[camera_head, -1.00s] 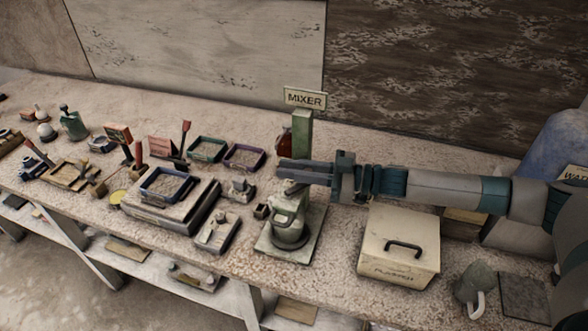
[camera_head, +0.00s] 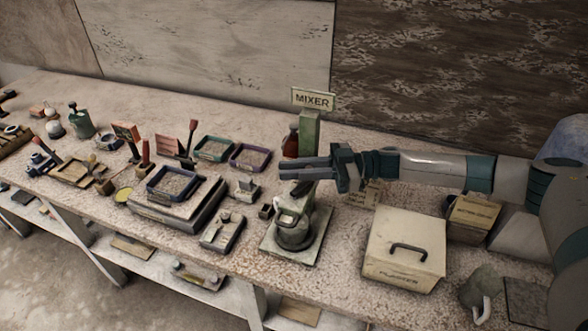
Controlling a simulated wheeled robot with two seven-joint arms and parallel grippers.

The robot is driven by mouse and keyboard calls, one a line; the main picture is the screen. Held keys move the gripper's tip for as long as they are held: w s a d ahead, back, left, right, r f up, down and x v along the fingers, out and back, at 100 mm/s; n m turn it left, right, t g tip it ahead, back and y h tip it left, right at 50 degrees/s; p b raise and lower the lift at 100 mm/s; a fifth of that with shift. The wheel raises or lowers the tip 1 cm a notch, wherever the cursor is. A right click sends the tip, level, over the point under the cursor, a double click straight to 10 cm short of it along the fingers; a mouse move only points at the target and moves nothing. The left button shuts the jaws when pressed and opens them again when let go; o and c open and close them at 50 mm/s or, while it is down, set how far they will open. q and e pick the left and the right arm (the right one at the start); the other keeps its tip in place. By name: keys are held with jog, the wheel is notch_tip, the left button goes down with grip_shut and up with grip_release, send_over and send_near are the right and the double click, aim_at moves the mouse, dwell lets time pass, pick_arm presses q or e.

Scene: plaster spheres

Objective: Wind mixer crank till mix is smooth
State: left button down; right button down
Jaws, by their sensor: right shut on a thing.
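The mixer stands on the bench below a "MIXER" sign (camera_head: 313,100). It has a pale base plate (camera_head: 308,250), a grey-green post (camera_head: 309,128) and a round pot (camera_head: 294,237) with a loop handle. My right gripper (camera_head: 304,168) reaches in from the right, above the pot and in front of the post. Its fingers are shut on the mixer crank, which they mostly hide. The mix inside the pot cannot be seen. My left gripper is not in view.
A red bottle (camera_head: 290,143) is behind the mixer. Trays (camera_head: 213,149) and a stacked block (camera_head: 200,205) crowd the left. The bench's front edge is close.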

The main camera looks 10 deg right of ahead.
jog(key=c, duration=1.7)
grip_release()
jog(key=shift+o, duration=0.3)
jog(key=shift+s+r, duration=0.1)
jog(key=shift+r, duration=0.1)
jog(key=shift+d, duration=0.1)
